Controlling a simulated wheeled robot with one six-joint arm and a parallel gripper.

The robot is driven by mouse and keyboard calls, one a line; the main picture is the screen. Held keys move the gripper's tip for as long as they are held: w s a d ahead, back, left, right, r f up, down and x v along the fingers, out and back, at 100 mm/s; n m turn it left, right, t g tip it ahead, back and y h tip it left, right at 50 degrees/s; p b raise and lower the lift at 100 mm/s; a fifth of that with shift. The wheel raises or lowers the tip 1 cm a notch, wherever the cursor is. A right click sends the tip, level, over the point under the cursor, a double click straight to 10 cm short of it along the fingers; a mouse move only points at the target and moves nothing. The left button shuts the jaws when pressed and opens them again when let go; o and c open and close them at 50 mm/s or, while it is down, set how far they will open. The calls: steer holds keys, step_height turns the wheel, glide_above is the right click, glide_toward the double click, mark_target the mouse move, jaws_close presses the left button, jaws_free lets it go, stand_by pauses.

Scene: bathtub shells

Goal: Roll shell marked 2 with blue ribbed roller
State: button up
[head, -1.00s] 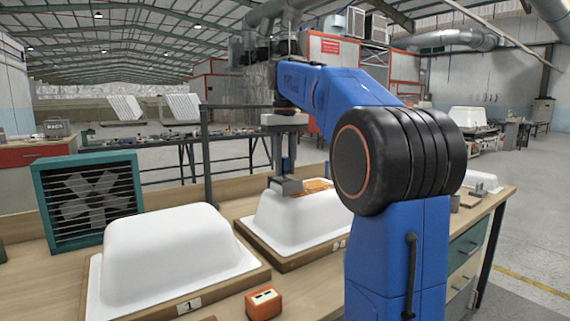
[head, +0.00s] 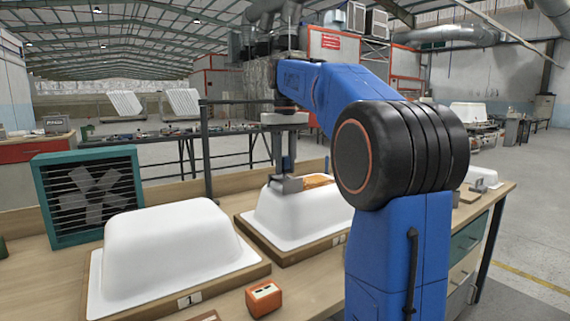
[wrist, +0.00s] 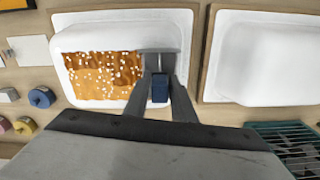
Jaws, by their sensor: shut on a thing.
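My gripper (wrist: 160,82) is shut on a tool with a blue handle (wrist: 160,92) and a wide grey head (wrist: 158,58). I cannot make out ribs on it. The head is at the top of a white upturned shell (wrist: 100,20), at one end of an orange-brown patch (wrist: 100,78) with white specks. In the head view my gripper (head: 286,160) is above this middle shell (head: 270,217), with the patch (head: 317,181) just right of the tool. The shell's label (head: 340,238) is partly hidden by my arm and not readable.
A shell marked 1 (head: 165,250) stands at the left, beside a teal fan box (head: 88,195). An orange box (head: 263,298) sits in front. The wrist view shows a blue round item (wrist: 41,97) and a yellow one (wrist: 26,127) beside the middle shell.

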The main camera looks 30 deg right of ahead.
steer(key=shift+d, duration=0.1)
stand_by(0.3)
steer(key=shift+w+d+f, duration=0.1)
steer(key=shift+w+d, duration=0.1)
steer(key=shift+d, duration=4.95)
steer(key=shift+w+d, duration=0.15)
steer(key=shift+d, duration=4.95)
steer(key=shift+s+a, duration=0.15)
steer(key=shift+a, duration=4.2)
steer(key=shift+s+a, duration=0.15)
steer(key=shift+a, duration=4.2)
